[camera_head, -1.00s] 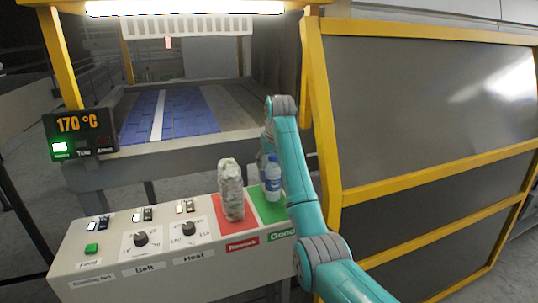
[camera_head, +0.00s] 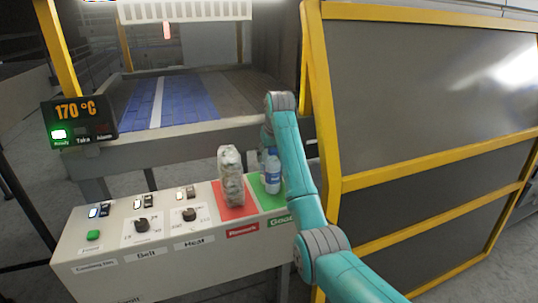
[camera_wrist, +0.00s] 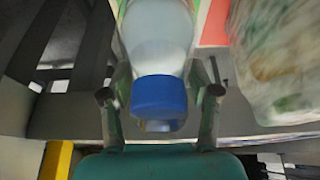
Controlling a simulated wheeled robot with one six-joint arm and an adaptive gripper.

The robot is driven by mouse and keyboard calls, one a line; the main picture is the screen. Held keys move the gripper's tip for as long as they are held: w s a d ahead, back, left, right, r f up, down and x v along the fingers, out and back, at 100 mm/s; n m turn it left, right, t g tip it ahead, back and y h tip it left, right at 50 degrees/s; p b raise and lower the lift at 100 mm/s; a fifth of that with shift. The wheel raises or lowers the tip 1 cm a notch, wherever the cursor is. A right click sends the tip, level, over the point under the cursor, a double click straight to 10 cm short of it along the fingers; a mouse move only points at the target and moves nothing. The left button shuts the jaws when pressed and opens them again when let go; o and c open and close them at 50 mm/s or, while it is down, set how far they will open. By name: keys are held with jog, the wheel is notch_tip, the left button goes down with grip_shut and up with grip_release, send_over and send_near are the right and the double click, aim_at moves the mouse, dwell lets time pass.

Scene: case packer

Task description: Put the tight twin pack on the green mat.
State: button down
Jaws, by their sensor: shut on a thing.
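A twin pack of clear bottles with white-and-blue labels (camera_head: 272,173) is at the green mat (camera_head: 270,203), upright. I cannot tell whether its base touches the mat. In the wrist view a clear bottle with a blue cap (camera_wrist: 160,95) stands between the fingers of my gripper (camera_wrist: 160,82), which is shut on the pack. The second bottle is not clearly seen. In the head view my teal arm hides the gripper. A crumpled, loosely wrapped pack (camera_head: 231,176) stands on the red mat (camera_head: 236,212), left of the held pack; it also shows in the wrist view (camera_wrist: 275,60).
The mats lie at the right end of a control panel (camera_head: 130,263) with knobs and switches. A conveyor tunnel with a blue belt (camera_head: 185,100) is behind. A yellow-framed guard (camera_head: 430,170) stands close to the right. The two packs stand close together.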

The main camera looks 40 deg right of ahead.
jog(key=shift+f, duration=0.4)
jog(key=shift+c, duration=1)
grip_release()
jog(key=shift+f, duration=0.1)
jog(key=shift+v, duration=3.85)
